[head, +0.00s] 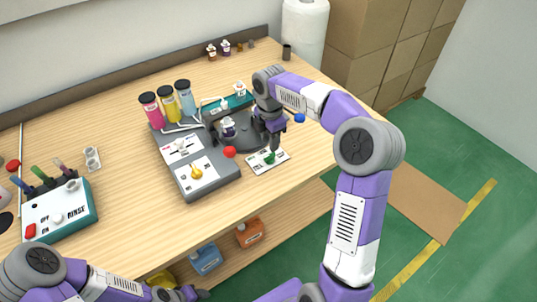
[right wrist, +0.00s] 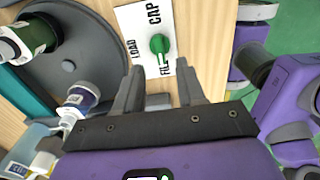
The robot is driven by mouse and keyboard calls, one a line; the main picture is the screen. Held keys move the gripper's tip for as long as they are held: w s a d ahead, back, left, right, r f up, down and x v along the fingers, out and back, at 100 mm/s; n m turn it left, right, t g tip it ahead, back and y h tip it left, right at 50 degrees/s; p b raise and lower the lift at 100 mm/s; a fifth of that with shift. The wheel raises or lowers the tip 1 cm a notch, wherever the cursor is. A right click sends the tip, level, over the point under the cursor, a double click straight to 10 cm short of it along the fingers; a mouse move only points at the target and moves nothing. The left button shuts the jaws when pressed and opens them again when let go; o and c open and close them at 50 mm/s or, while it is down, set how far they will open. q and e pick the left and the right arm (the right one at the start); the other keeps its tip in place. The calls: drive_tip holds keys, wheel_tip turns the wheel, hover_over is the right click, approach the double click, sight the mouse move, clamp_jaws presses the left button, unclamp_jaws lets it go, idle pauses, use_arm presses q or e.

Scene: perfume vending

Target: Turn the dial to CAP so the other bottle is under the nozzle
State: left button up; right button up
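The green dial (right wrist: 160,44) sits on a white card (right wrist: 138,18) marked LOAD, CAP and FILL; its narrow end points toward FILL. In the head view the dial (head: 269,158) is at the machine's right side. My right gripper (right wrist: 160,88) is open and empty, its fingertips just short of the dial, apart from it. In the head view this gripper (head: 274,143) points down above the card. A dark turntable (right wrist: 85,50) carries a dark green bottle (right wrist: 36,36) and a blue-purple bottle (right wrist: 80,98). My left gripper (head: 190,293) is at the bottom edge, its fingers unclear.
The grey machine (head: 205,185) has a red button (head: 229,152) and a yellow knob (head: 196,172). Pink, yellow and blue jars stand behind it. A teal RINSE box (head: 65,212) is at left. Bare table lies in front of the machine.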

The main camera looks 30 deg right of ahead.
sight(270, 155)
wheel_tip(270, 155, down, 6)
drive_tip(key=shift+f+b, duration=0.25)
drive_tip(key=shift+b, duration=0.8)
clamp_jaws()
